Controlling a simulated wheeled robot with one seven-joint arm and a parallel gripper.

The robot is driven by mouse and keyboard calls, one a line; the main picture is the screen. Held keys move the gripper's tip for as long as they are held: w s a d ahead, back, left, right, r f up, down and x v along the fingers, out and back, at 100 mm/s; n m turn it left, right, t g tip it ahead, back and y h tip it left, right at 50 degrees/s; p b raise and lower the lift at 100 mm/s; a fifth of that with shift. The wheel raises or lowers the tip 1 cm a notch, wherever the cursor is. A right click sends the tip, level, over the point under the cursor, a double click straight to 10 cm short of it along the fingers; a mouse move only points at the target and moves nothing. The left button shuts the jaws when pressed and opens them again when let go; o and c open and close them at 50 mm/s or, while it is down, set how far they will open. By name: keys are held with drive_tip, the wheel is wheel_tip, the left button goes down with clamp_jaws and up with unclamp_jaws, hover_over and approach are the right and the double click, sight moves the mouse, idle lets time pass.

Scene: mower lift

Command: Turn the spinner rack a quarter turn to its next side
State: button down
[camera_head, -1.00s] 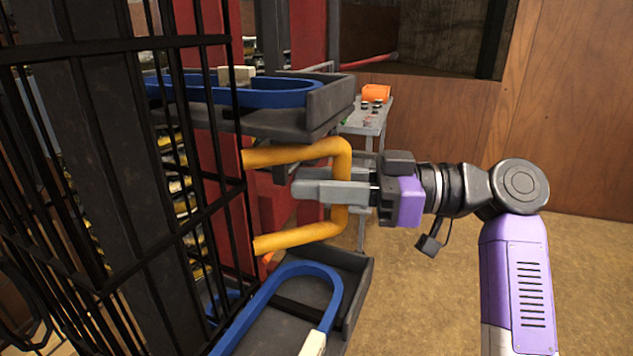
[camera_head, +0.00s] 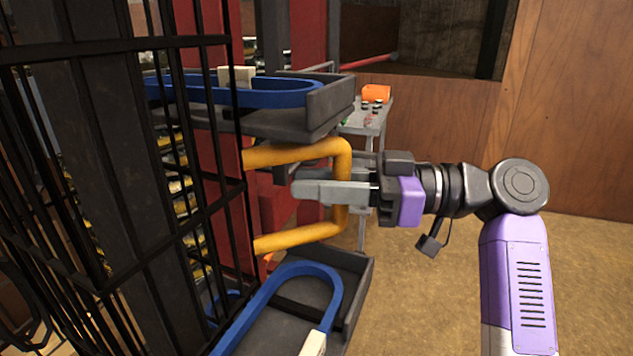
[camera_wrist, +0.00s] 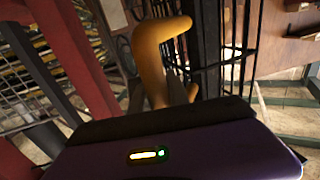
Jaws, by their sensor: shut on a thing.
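The spinner rack (camera_head: 110,200) is a tall black wire frame with a dark central post, at the left of the head view. A yellow C-shaped handle (camera_head: 290,239) sticks out from its right side. My gripper (camera_head: 335,191) is shut on the upright bar of this handle, with its grey fingers reaching past the bar from the right. In the wrist view the yellow handle (camera_wrist: 150,50) rises just beyond the gripper body, with black wire frame (camera_wrist: 235,45) behind it. The fingers are mostly hidden in that view.
Grey trays with blue curved rails stand above (camera_head: 325,104) and below (camera_head: 350,290) the handle, close to my gripper. A red post (camera_head: 228,180) is behind the wires. A grey cart (camera_head: 360,125) holds an orange item (camera_head: 376,93). The floor (camera_head: 590,270) at right is clear.

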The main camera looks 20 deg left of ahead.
drive_tip(key=shift+s+a+f, duration=0.1)
drive_tip(key=shift+s+a, duration=0.1)
drive_tip(key=c, duration=1.3)
unclamp_jaws()
drive_tip(key=shift+o, duration=0.2)
drive_tip(key=shift+w+d, duration=0.1)
drive_tip(key=v, duration=0.7)
drive_tip(key=shift+d, duration=0.3)
drive_tip(key=shift+w, duration=0.1)
